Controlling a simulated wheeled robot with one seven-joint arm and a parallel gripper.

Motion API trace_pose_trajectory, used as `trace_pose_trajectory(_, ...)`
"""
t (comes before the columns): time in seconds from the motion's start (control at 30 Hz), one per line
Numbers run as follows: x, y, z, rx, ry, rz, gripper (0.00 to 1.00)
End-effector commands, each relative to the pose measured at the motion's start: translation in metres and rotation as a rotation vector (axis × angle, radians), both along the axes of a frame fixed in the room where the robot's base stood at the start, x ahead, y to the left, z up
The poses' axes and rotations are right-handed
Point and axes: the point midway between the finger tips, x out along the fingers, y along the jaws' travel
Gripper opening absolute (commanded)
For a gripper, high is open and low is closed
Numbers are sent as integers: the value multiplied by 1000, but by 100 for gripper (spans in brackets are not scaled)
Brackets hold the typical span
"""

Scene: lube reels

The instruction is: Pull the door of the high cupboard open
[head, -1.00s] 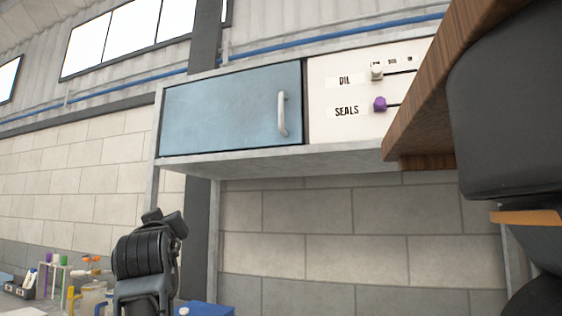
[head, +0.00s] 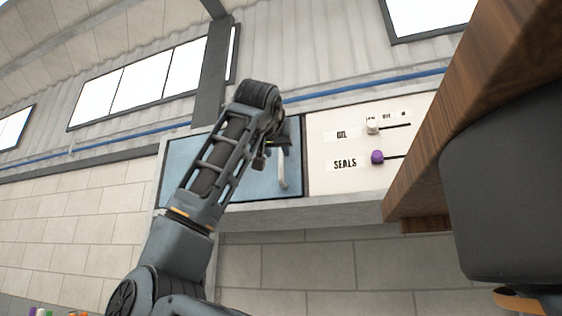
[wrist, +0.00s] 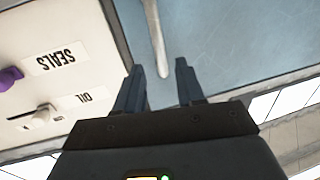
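The high cupboard has a blue door (head: 245,188), which looks closed, with a pale upright bar handle (head: 283,172) near its right edge. My raised arm hides much of the door's middle and the handle's upper part in the head view. The wrist view, turned upside down, shows the door (wrist: 225,45) and the handle (wrist: 156,38). My gripper (wrist: 159,65) is open, its two dark fingers pointing toward the door. One end of the handle appears between the fingertips in that view. I cannot tell whether the fingers touch it; they are not closed on it.
Right of the door is a white panel (head: 340,135) labelled OIL and SEALS, with a white knob (head: 372,125) and a purple knob (head: 377,157). A brown wooden edge (head: 455,130) fills the near right. Small coloured items show at the bottom left.

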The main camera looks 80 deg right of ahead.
Motion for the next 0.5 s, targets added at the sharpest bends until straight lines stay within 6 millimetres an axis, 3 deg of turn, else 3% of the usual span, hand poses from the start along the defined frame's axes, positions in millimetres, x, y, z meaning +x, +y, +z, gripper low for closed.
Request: trace_pose_trajectory(0.5,6,-67,2,0,1,0,38)
